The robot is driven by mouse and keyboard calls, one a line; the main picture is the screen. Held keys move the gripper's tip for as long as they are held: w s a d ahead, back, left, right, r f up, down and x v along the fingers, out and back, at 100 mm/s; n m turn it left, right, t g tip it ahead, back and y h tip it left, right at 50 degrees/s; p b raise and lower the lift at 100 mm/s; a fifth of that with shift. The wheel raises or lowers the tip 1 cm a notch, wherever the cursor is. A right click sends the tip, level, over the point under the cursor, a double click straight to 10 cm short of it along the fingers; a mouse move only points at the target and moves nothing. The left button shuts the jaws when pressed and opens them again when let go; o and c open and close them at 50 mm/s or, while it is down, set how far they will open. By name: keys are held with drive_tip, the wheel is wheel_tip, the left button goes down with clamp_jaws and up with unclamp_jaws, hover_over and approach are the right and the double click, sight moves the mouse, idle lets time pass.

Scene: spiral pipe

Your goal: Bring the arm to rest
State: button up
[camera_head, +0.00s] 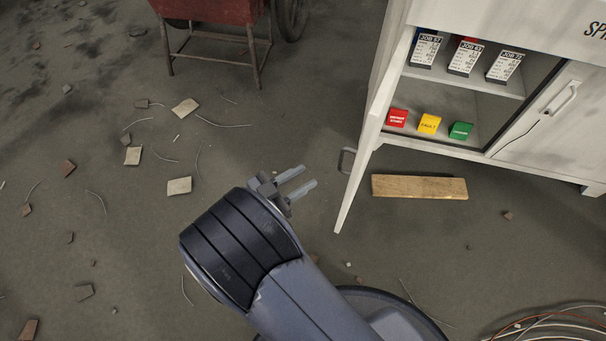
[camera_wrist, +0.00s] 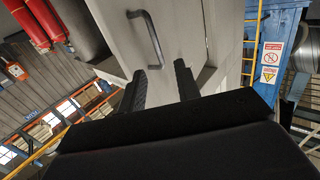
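My gripper (camera_head: 303,181) is in the middle of the head view, at the end of my bent arm, above the grey floor. Its two fingers are spread apart with nothing between them. In the wrist view the two dark fingers (camera_wrist: 160,85) also stand apart and empty. The white cabinet (camera_head: 440,150) stands to the right of my gripper in the head view. Its left door (camera_head: 365,150) is swung open, with its handle (camera_head: 346,160) on the side towards my gripper. The handle also shows in the wrist view (camera_wrist: 152,38), beyond the fingers and apart from them.
Red, yellow and green blocks (camera_head: 429,124) stand on the lower shelf, below several labelled job boxes (camera_head: 466,58). A wooden plank (camera_head: 419,187) lies before the cabinet. A red cart (camera_head: 208,10) stands at the back. Cables (camera_head: 550,325) lie at lower right. Debris litters the left floor.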

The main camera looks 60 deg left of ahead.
drive_tip(key=w+b, duration=0.3)
drive_tip(key=w, duration=0.7)
drive_tip(key=shift+w+a, duration=0.4)
drive_tip(key=shift+a, duration=0.05)
